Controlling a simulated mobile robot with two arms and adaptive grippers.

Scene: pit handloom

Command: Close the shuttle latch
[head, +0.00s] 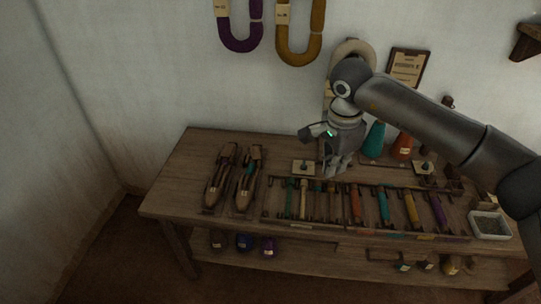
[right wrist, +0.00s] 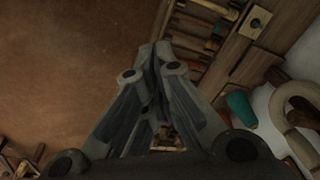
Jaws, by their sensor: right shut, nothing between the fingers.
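Two dark wooden boat-shaped shuttles lie side by side at the left of the wooden table: a left shuttle (head: 220,178) and a right shuttle (head: 247,182), which has a bit of teal in it. Their latches are too small and dark to make out. My right gripper (head: 333,172) points down over the back of the rack, to the right of the shuttles and apart from them. In the right wrist view its fingers (right wrist: 155,62) come together with nothing between them. My left gripper is not in view.
A rack (head: 320,219) of colored bobbins fills the table's front middle. A teal cone (head: 375,140) and an orange cone (head: 402,146) stand behind. A grey tray (head: 490,226) is at the right. Yarn hanks (head: 300,52) hang on the wall. The table's back left is clear.

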